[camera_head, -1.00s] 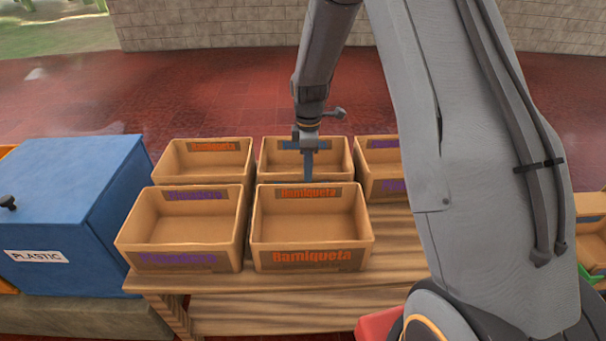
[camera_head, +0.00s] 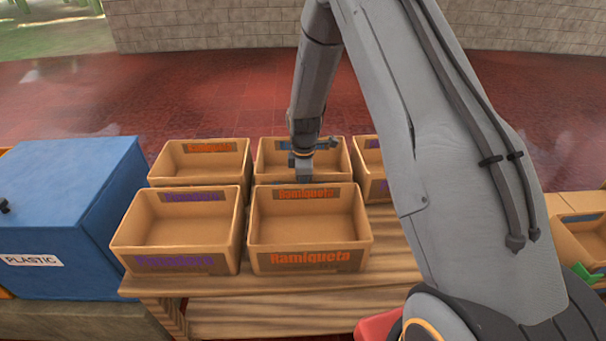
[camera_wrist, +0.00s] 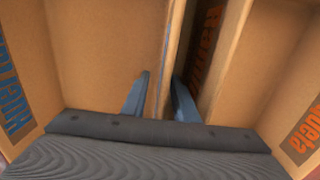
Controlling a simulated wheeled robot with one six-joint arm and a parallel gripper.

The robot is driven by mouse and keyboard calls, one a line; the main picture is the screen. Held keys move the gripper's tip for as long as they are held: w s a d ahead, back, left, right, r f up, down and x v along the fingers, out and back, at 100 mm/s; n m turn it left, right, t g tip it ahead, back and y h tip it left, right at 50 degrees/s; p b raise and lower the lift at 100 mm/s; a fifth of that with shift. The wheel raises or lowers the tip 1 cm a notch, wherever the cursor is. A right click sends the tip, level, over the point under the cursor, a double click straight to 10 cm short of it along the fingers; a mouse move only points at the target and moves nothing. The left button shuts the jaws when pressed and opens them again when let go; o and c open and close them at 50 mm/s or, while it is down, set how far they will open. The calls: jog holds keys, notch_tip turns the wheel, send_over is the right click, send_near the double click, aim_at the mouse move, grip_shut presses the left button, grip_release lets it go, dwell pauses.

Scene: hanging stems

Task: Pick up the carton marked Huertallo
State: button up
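The carton with blue lettering (camera_head: 332,165) stands in the middle of the back row in the head view. In the wrist view its blue label (camera_wrist: 13,95) is partly cut off and looks like the start of Huertallo. My gripper (camera_head: 304,176) is low at this carton's front wall. In the wrist view my gripper (camera_wrist: 162,98) straddles that wall, with one blue finger inside the carton and the other in the gap beside the Ramiqueta carton. The fingers look slightly apart from the wall. The fingertips are hidden in the head view.
The orange-lettered Ramiqueta carton (camera_head: 310,262) stands directly in front. Purple-lettered cartons stand at front left (camera_head: 185,265) and back right (camera_head: 370,180). Another orange-lettered carton (camera_head: 165,170) is at back left. A blue PLASTIC bin (camera_head: 65,215) is left of the wooden table (camera_head: 290,290).

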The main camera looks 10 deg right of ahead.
jog(key=shift+f, duration=0.35)
jog(key=shift+c, duration=0.3)
grip_shut()
jog(key=shift+w, duration=0.1)
dwell(0.9)
